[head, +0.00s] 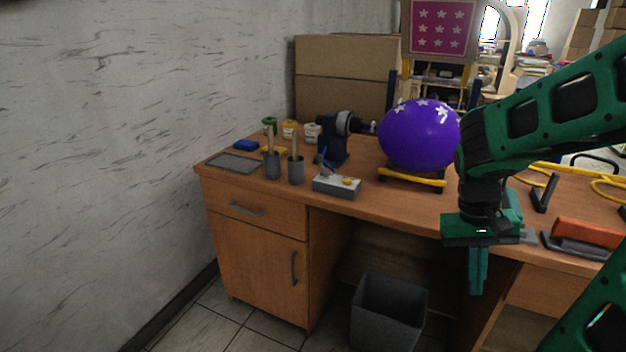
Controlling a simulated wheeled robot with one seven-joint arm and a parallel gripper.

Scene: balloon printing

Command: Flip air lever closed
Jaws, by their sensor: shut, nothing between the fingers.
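A purple balloon (415,138) with white stars sits to the right of the device, above a yellow-edged stand. My gripper (477,290) points down in front of the desk's front edge, to the right of the lever and well apart from it. Its fingers are together and hold nothing.
Two grey cups (296,171) with handles stand left of the grey box. A grey tray (234,163), small jars and a blue block lie farther left. An orange-handled squeegee (590,232) lies at the right. A grey bin (388,315) stands on the floor below.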

